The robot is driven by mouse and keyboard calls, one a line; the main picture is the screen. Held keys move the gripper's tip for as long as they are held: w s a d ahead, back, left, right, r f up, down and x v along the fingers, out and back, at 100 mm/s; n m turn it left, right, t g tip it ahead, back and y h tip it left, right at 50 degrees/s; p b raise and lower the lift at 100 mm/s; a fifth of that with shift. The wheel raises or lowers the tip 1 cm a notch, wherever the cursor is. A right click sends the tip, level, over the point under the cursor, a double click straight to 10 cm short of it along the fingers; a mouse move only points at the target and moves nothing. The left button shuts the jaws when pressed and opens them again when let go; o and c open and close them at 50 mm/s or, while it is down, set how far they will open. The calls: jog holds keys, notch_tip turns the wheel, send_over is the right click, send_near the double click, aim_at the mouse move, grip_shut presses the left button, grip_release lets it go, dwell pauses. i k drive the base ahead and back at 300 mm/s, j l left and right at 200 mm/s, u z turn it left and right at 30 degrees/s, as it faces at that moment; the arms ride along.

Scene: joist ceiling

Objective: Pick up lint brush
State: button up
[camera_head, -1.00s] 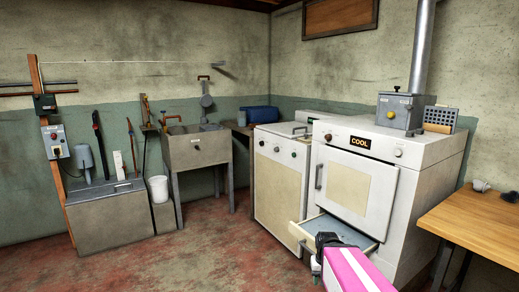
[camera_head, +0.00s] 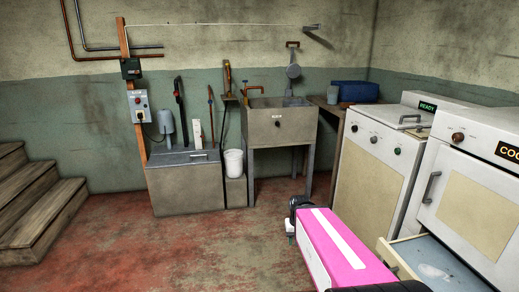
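I cannot make out a lint brush for certain. An upright orange-brown item (camera_head: 228,76) stands on a small wall bracket left of the sink; it is too small to tell what it is. A dark long-handled item (camera_head: 179,101) leans on the wall above the grey chest, beside a thinner reddish-handled one (camera_head: 211,112). My gripper (camera_head: 290,238) is the dark end beyond my pink arm, over the red floor at lower centre. It is small and partly hidden by the arm, and its fingers cannot be read. It touches none of these items.
The grey chest (camera_head: 185,187), white bucket (camera_head: 234,163) and sink (camera_head: 281,130) line the back wall. The white washer (camera_head: 370,175) and the oven-like machine (camera_head: 470,200), with its drawer (camera_head: 432,262) pulled out, stand right. Wooden steps (camera_head: 45,215) are left. The floor between is free.

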aim_at(343, 106)
jog(key=i+j+z, duration=0.1)
jog(key=i, duration=0.4)
jog(key=i+j+z, duration=0.1)
jog(key=i, duration=0.35)
jog(key=i+j, duration=0.3)
jog(key=i, duration=0.2)
jog(key=l+z, duration=0.05)
